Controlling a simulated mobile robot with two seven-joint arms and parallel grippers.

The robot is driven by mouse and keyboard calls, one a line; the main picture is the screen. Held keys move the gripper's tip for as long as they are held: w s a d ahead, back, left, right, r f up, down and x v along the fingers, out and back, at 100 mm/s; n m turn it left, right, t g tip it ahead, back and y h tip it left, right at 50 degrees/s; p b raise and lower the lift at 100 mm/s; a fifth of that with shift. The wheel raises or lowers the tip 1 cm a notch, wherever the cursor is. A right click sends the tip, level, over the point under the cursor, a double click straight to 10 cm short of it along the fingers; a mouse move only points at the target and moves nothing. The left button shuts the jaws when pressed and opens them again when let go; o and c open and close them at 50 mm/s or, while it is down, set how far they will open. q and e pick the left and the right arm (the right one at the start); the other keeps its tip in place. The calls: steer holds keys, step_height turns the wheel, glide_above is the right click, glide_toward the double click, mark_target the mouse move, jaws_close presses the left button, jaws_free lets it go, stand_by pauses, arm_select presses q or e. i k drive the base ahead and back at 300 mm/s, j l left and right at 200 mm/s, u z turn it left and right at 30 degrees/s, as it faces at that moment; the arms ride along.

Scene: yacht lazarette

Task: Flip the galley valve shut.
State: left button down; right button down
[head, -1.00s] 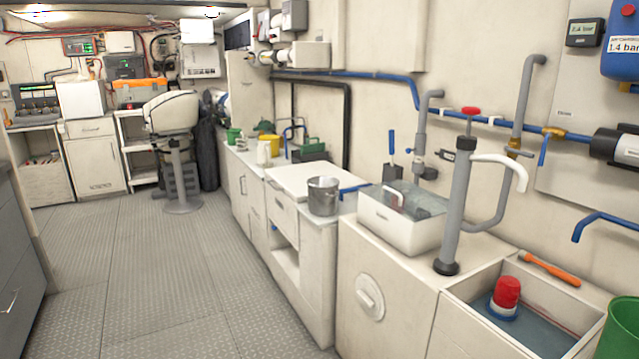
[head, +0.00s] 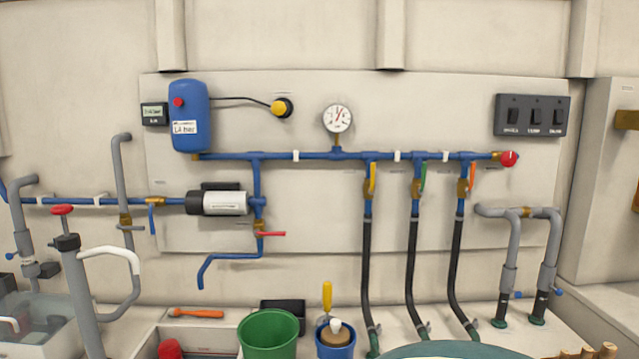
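Three branch valves hang below the blue manifold pipe (head: 335,156) in the head view. One has a yellow lever (head: 372,178), one a green lever (head: 423,178), and one an orange lever (head: 472,176). All three levers stand near upright, roughly along their pipes. Black hoses run down from them. Small labels beside the valves are too small to read, so I cannot tell which is the galley valve. Neither of my grippers is in view.
A blue tank (head: 189,118), a pump (head: 218,202), a round gauge (head: 338,118) and a switch panel (head: 532,116) are on the wall. A red-levered valve (head: 269,233) sits lower left. A green bucket (head: 268,333) and a blue cup (head: 335,345) stand below.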

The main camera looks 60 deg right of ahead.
mark_target(371, 190)
steer(key=z, duration=2.3)
